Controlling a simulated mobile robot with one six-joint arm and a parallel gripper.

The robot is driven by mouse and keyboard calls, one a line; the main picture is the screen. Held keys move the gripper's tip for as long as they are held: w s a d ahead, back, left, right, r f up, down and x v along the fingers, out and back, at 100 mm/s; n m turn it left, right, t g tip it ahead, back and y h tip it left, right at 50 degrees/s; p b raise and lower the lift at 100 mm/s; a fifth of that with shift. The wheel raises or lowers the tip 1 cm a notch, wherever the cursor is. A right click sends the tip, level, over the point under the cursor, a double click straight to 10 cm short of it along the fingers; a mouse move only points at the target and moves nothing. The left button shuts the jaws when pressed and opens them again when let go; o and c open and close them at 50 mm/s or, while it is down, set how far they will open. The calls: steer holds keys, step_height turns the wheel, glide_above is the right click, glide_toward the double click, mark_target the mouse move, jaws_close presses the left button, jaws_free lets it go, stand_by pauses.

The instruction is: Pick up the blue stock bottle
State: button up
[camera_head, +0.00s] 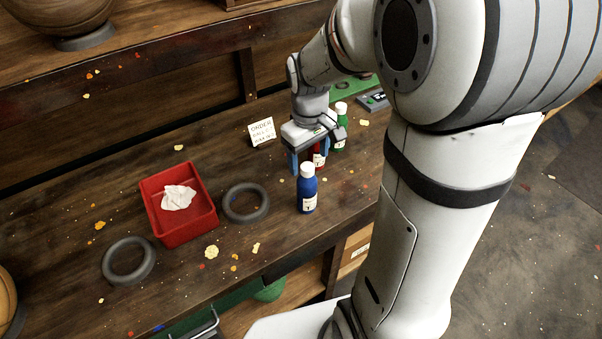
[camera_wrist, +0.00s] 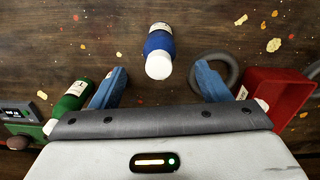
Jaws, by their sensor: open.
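The blue stock bottle (camera_head: 307,190), with a white cap and a pale label, stands upright on the wooden bench. My gripper (camera_head: 309,158) is open and empty above the bench, just behind the bottle in the head view. In the wrist view the blue bottle (camera_wrist: 159,42) appears beyond and between the two blue fingers of my gripper (camera_wrist: 160,70), its cap towards me. No contact with the bottle shows. A red bottle (camera_head: 319,159) stands behind it, partly hidden by my gripper. A green bottle (camera_head: 340,127) stands farther back and also shows in the wrist view (camera_wrist: 72,101).
A red tray (camera_head: 157,218) with a crumpled white cloth (camera_head: 178,197) lies left of the bottle. Two dark rings (camera_head: 246,218) (camera_head: 110,262) lie near it. A small order card (camera_head: 262,131) stands behind. The bench's front edge is close to the blue bottle.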

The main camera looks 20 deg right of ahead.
mark_target(308, 167)
steer(key=f, duration=0.2)
steer(key=f+p, duration=0.1)
steer(key=f, duration=0.3)
steer(key=shift+w+f, duration=0.3)
steer(key=shift+w, duration=0.05)
steer(key=shift+c, duration=0.2)
jaws_close()
